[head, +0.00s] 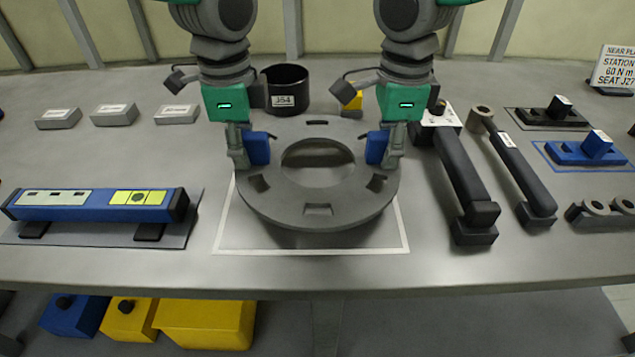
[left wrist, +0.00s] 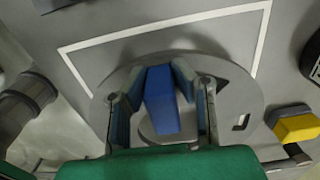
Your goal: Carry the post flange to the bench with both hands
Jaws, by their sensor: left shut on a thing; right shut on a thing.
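The post flange (head: 318,212) is a dark grey ring with a large central hole, several slots and two blue grips. It lies level within a white outlined rectangle (head: 407,235) on the bench (head: 140,262); I cannot tell whether it touches the surface. My left gripper (head: 246,147) is shut on the left blue grip (head: 259,149). My right gripper (head: 388,147) is shut on the right blue grip (head: 376,148). In the left wrist view the fingers flank the blue grip (left wrist: 162,103), with the flange (left wrist: 242,98) beneath.
A blue level (head: 95,205) lies to the left, with small labelled blocks (head: 115,115) behind it. A black cup (head: 287,88) stands behind the flange. Long dark tools (head: 465,185) lie close to the right. Yellow bins (head: 205,322) sit below the bench's front edge.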

